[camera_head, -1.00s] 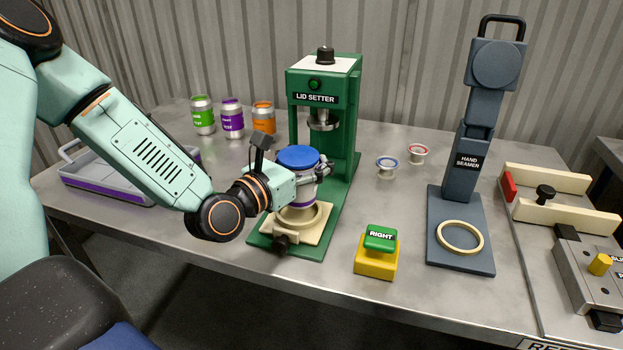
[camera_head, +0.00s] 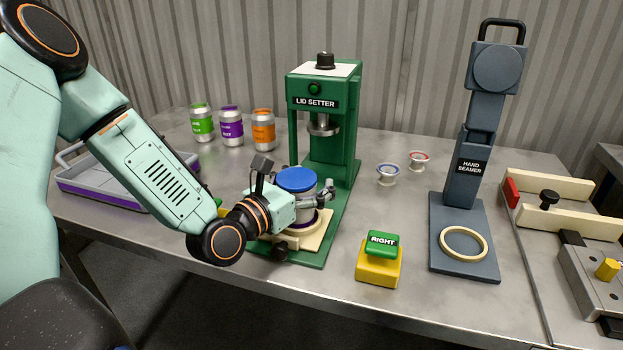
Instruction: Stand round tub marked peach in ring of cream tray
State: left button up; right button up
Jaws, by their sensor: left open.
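A round tub with a blue lid (camera_head: 297,180), a pale body and a purple band at its foot stands upright at the cream tray (camera_head: 318,240) of the green lid setter. Its foot appears to sit inside the tray's ring. No word on the tub can be read, so I cannot tell whether it is marked peach. My left gripper (camera_head: 318,198) is open, its visible fingers beside the tub's right side; the near side of the tub is partly hidden by the gripper. My right gripper is not in view.
The lid setter's head (camera_head: 323,122) hangs behind the tub. Green (camera_head: 202,124), purple (camera_head: 231,128) and orange (camera_head: 263,130) cans stand at the back left. A yellow block with a green RIGHT top (camera_head: 381,247) and the hand seamer (camera_head: 463,240) stand to the right.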

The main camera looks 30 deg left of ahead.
pick_arm(q)
jog(key=shift+o, duration=0.8)
jog(key=shift+s+r, duration=0.1)
jog(key=shift+s, duration=0.05)
jog(key=shift+r, duration=0.1)
jog(key=shift+a+r+p, duration=0.1)
jog(key=shift+p, duration=0.25)
jog(key=shift+s+a+p, duration=0.2)
jog(key=shift+s+p, duration=0.4)
jog(key=shift+s, duration=0.65)
jog(key=s+p, duration=0.4)
jog(key=s, duration=0.1)
jog(key=s+a+p, duration=0.1)
jog(key=s+p, duration=0.1)
jog(key=shift+s+a, duration=0.1)
jog(key=shift+s, duration=0.05)
jog(key=shift+s+a+p, duration=0.15)
jog(key=shift+s+p, duration=0.7)
jog(key=shift+s, duration=0.1)
